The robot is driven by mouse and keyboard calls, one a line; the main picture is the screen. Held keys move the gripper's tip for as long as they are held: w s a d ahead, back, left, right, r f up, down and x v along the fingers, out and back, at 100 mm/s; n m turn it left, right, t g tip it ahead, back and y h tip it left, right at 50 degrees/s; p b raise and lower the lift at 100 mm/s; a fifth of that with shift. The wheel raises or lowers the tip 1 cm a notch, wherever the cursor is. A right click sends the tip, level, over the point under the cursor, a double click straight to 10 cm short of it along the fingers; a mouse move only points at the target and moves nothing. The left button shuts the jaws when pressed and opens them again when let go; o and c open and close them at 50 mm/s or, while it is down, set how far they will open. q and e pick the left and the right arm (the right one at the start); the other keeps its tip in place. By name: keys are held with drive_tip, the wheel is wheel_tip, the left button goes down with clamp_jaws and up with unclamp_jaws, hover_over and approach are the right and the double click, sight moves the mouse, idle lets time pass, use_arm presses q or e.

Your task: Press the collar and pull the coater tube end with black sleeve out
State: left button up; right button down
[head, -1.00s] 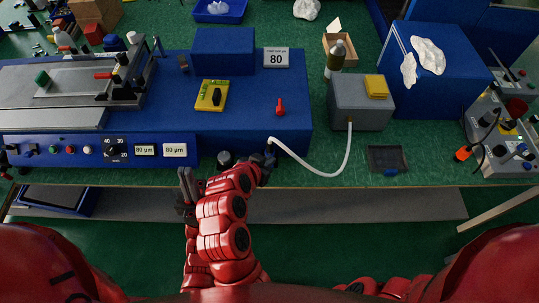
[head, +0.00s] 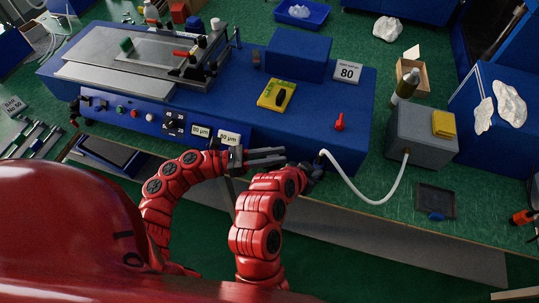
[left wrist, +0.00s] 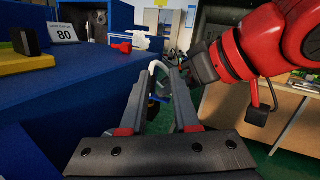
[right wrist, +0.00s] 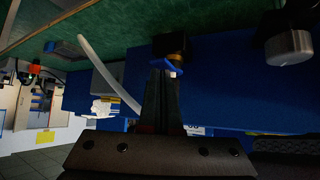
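The white coater tube (head: 372,201) loops from the front right of the blue coater (head: 352,117) to a grey box (head: 421,132). In the right wrist view the blue collar (right wrist: 166,63) sits below a brass fitting (right wrist: 171,44). My right gripper (head: 316,168) is at this tube end, its dark fingertips (right wrist: 162,72) close together at the collar. They hide the black sleeve, and their grip is unclear. My left gripper (head: 286,155) is open just left of it, pointing right.
A red lever (head: 339,122), a yellow block with a black knob (head: 277,95) and an "80" card (head: 347,71) are on the coater. A dark tray (head: 436,201) lies right of the tube. The bench's front edge runs below both grippers.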

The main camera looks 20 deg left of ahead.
sight(320, 153)
use_arm(q)
drive_tip(key=shift+w+a+f+m+y, duration=0.2)
drive_tip(key=shift+a+f+m+y, duration=0.15)
drive_tip(key=shift+f+m, duration=0.25)
drive_tip(key=shift+w+a+f+m+y, duration=0.2)
drive_tip(key=shift+f+m+y, duration=0.25)
drive_tip(key=shift+f+m, duration=0.15)
drive_tip(key=x, duration=1.1)
drive_tip(key=shift+d+r, duration=0.1)
drive_tip(key=shift+d, duration=0.15)
drive_tip(key=shift+c, duration=0.2)
clamp_jaws()
